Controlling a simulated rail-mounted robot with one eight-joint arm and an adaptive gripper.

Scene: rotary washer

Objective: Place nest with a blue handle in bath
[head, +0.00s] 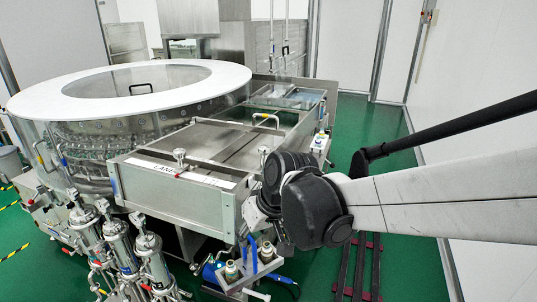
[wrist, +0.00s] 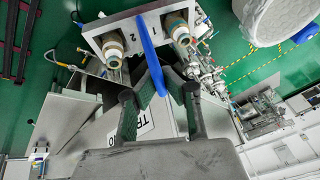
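The nest (wrist: 92,38) is a grey metal plate holding two vials with tan tops, marked 1 and 2, with a long blue handle (wrist: 148,42). In the wrist view my gripper (wrist: 153,76) has its fingertips closed together on the handle. In the head view the nest with its blue handle (head: 252,256) hangs in front of and below the front right corner of the steel machine; my gripper (head: 258,216) is largely hidden by my wrist. The bath seems to be the rectangular steel tank (head: 170,188) at the centre; which section is meant, I cannot tell.
A large round washer with a white ring (head: 50,101) stands left of the tank. Several steel pump cylinders (head: 120,246) stand at the front left. Another small vial holder (head: 319,143) is at the tank's right side. Green floor (head: 372,125) is open at the right.

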